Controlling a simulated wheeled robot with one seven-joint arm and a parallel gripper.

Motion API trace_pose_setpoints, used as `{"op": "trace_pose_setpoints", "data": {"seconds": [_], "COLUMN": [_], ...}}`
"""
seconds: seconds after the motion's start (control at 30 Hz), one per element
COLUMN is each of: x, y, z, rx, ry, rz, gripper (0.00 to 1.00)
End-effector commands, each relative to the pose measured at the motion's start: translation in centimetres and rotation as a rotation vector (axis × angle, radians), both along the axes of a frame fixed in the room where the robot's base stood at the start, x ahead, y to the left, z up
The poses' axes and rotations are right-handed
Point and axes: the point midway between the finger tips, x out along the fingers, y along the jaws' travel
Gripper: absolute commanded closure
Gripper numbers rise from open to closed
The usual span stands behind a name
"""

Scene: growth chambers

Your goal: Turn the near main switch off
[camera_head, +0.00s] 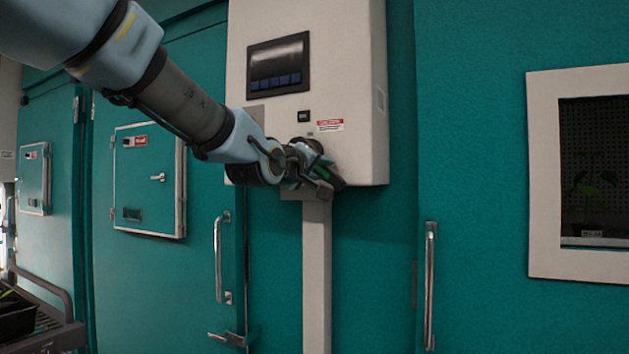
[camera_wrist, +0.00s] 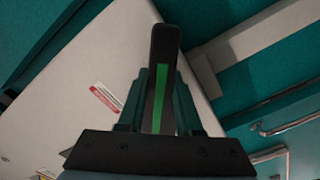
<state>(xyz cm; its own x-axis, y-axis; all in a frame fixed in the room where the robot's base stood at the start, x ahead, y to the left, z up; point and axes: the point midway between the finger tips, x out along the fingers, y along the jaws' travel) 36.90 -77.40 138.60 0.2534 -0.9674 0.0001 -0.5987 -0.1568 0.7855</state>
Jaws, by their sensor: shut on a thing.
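The main switch sits low on the front of the white control cabinet (camera_head: 345,60), beside the red-and-white label. In the head view my gripper (camera_head: 318,178) covers most of it, so the switch's position cannot be read. A bit of green shows at the gripper's tip. In the wrist view a dark bar with a green stripe (camera_wrist: 162,85) stands between the teal sides of my gripper (camera_wrist: 160,110). It appears to be the switch handle, and my gripper is shut on it. The red-and-white label (camera_wrist: 106,97) lies to its left.
A dark screen (camera_head: 278,63) is on the cabinet's upper front, and a pale conduit (camera_head: 317,270) runs down below it. Teal doors with upright metal handles (camera_head: 430,285) flank it. A window (camera_head: 596,165) is at right, a cart (camera_head: 45,330) at lower left.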

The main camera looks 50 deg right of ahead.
Motion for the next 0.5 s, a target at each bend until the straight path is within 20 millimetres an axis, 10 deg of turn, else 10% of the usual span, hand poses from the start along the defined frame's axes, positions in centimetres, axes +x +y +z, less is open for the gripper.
{"op": "trace_pose_setpoints", "data": {"seconds": [0.5], "x": [-1.1], "y": [-0.2], "z": [2.4], "rx": [-0.118], "ry": [0.443], "rz": [0.001], "gripper": [1.00]}}
